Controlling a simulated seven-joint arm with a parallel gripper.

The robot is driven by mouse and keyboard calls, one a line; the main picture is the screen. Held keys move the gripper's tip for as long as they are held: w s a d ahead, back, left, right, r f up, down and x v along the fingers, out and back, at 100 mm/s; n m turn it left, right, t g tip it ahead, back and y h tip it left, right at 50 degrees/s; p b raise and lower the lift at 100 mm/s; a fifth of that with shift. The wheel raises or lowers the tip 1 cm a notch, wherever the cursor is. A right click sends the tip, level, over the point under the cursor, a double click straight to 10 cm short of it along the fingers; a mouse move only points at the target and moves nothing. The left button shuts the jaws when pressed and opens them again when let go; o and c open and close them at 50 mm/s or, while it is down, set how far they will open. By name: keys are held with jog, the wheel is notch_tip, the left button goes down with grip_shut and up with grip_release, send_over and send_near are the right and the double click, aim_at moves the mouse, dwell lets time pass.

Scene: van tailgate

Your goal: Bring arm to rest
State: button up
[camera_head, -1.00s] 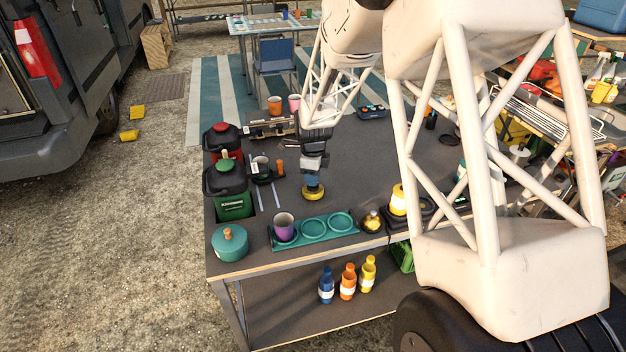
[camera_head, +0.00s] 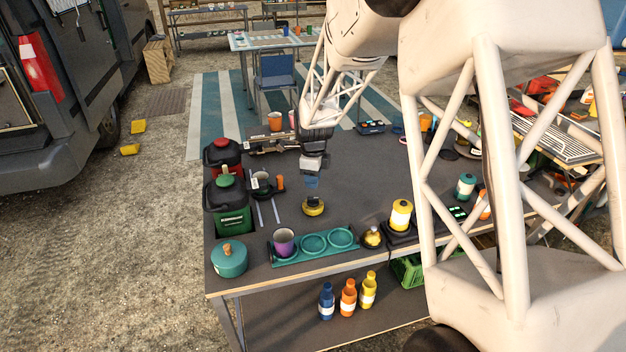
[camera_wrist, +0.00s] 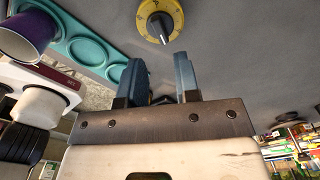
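My gripper (camera_head: 311,182) hangs over the grey table (camera_head: 365,170), pointing down. In the wrist view its two blue fingers (camera_wrist: 158,78) stand apart with nothing between them, so it is open and empty. A yellow round thing with a dark knob (camera_head: 313,206) lies on the table just below and in front of the fingers. It also shows in the wrist view (camera_wrist: 160,20), beyond the fingertips and apart from them.
A purple cup (camera_head: 284,242) stands in the left ring of a teal holder (camera_head: 313,244). A teal lidded pot (camera_head: 229,259) and a green container (camera_head: 229,209) stand at the table's left edge. A yellow canister (camera_head: 400,215) is at right.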

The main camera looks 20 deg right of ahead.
jog(key=s+a+r+n+t, duration=0.1)
jog(key=s+a+r+n, duration=0.1)
jog(key=s+r+n, duration=1.3)
jog(key=s+n, duration=0.2)
jog(key=s, duration=0.6)
jog(key=s+a+r+n+t, duration=0.1)
jog(key=s+r+n, duration=0.1)
jog(key=s, duration=0.7)
jog(key=s+a+r+n, duration=0.1)
jog(key=s+n, duration=0.3)
jog(key=s, duration=0.5)
jog(key=shift+r+n+t, duration=0.3)
jog(key=shift+r+n, duration=0.05)
jog(key=shift+n, duration=0.05)
